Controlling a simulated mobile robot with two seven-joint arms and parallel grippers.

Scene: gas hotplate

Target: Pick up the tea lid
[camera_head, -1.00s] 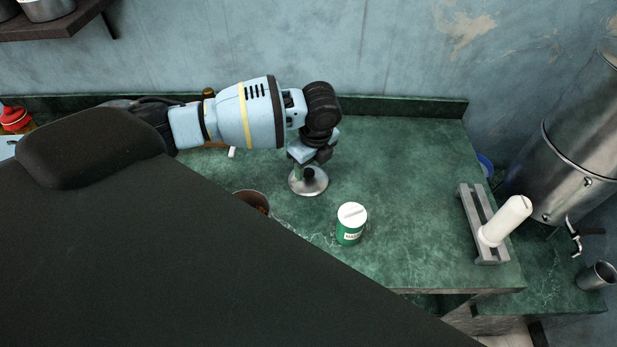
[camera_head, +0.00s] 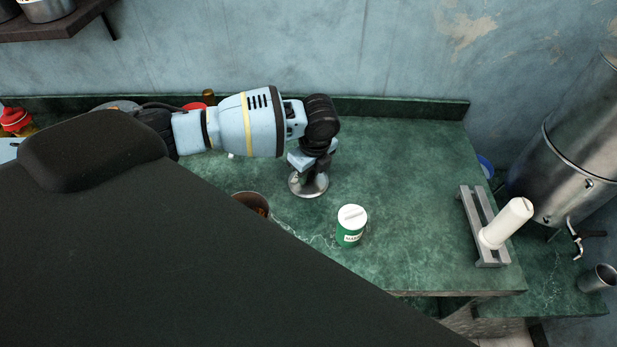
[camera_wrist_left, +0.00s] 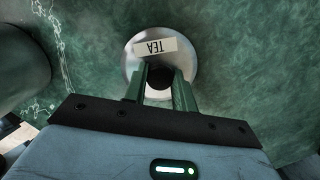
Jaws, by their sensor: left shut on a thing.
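The tea lid (camera_head: 308,186) is a round silver metal lid with a dark knob, at the middle of the green counter. In the left wrist view the lid (camera_wrist_left: 188,58) carries a white label reading TEA, and its dark knob (camera_wrist_left: 160,77) sits between my finger pads. My left gripper (camera_head: 311,174) points down over the lid and is shut on the knob. In the left wrist view its fingers (camera_wrist_left: 160,88) reach in from the bottom. Whether the lid touches the counter cannot be told. My right gripper is not in view.
A green-and-white tin (camera_head: 351,226) stands right of the lid. An open brown-filled container (camera_head: 254,203) is to the left, partly hidden by my body. A grey rack with a white cylinder (camera_head: 505,223) stands further right. The counter (camera_head: 410,180) between is clear.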

